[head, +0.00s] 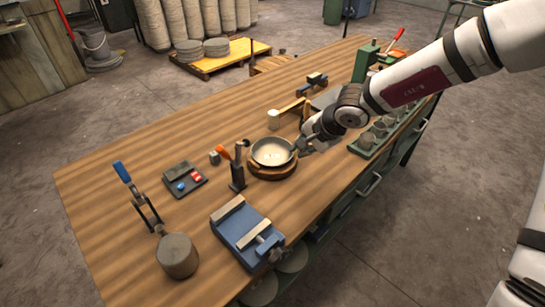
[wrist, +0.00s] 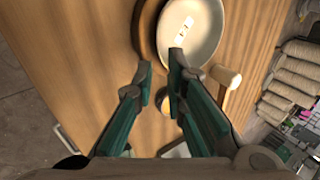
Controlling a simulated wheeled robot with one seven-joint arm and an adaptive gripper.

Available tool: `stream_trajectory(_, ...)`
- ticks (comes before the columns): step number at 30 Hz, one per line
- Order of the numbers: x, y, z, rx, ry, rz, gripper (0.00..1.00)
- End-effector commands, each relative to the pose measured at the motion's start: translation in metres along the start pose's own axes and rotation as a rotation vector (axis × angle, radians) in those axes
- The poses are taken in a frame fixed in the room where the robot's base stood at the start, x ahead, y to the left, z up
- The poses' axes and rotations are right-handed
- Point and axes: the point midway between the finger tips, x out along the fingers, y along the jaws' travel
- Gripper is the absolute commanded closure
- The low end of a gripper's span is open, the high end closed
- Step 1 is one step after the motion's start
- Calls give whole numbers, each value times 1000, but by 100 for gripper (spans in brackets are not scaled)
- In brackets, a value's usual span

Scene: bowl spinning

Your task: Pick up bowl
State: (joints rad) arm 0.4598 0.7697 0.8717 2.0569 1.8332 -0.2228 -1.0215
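A shallow bowl with a pale inside (head: 272,151) rests on a round wooden stand (head: 272,173) near the middle of the workbench. In the wrist view the bowl (wrist: 202,22) is at the top, with the brown stand (wrist: 146,30) showing at its left. My gripper (head: 301,145) is at the bowl's right rim in the head view. In the wrist view my gripper (wrist: 160,68) has its fingers apart with nothing clamped between them. The right fingertip overlaps the bowl's edge; the left one is just outside the rim. Contact cannot be told.
An orange-handled tool on a dark block (head: 237,170) stands close left of the bowl. A blue vise (head: 246,232) is in front. A pale cylinder (head: 273,119) stands behind, also seen in the wrist view (wrist: 226,76). A green tray with cups (head: 372,138) lies right.

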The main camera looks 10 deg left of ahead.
Motion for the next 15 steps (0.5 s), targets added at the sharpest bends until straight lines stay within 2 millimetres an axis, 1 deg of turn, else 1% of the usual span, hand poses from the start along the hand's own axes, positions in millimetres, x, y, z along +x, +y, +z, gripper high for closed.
stream_trajectory(1, 10, -1, 0, -6, -1, 0, 88)
stream_trajectory(6, 28, -1, 0, -4, 0, 0, 88)
stream_trajectory(15, 39, -1, 1, -3, 1, 0, 88)
